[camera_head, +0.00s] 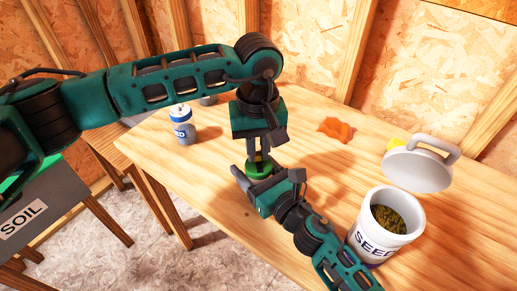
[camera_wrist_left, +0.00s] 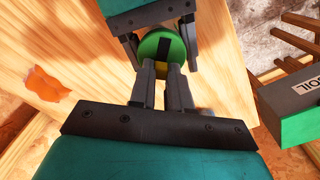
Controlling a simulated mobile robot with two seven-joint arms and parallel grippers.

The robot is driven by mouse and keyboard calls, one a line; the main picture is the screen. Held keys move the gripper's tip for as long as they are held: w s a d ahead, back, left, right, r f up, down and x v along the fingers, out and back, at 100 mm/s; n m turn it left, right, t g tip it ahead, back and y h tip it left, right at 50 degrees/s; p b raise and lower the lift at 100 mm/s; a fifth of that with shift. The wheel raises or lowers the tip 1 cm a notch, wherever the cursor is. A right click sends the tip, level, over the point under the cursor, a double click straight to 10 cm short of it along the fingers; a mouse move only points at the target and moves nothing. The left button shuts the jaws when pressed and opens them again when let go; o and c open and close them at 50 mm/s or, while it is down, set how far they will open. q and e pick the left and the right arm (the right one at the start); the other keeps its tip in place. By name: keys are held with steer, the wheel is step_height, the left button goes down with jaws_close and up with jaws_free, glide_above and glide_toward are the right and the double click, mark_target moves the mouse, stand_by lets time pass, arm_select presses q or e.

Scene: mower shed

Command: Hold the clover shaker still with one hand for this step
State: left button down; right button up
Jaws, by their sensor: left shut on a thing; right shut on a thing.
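My left gripper (camera_head: 258,157) comes down from above and is shut at the shaker's top. Its fingers (camera_wrist_left: 168,72) reach the near edge of that top. My right gripper (camera_head: 256,178) comes in low from the right, shut on the shaker, with a finger on either side of it.
A white-and-blue can (camera_head: 183,126) stands at the table's left. An orange cloth-like piece (camera_head: 336,128) lies toward the back. An open white seed bucket (camera_head: 384,229) is at the right, near a grey lid with a handle (camera_head: 418,167). A soil box (camera_head: 35,215) stands left of the table.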

mark_target(258, 154)
arm_select(q)
steer(key=c, duration=1)
jaws_free()
steer(key=shift+c, duration=0.2)
steer(key=shift+r, duration=0.1)
step_height(258, 154, up, 12)
arm_select(e)
steer(key=o, duration=1.2)
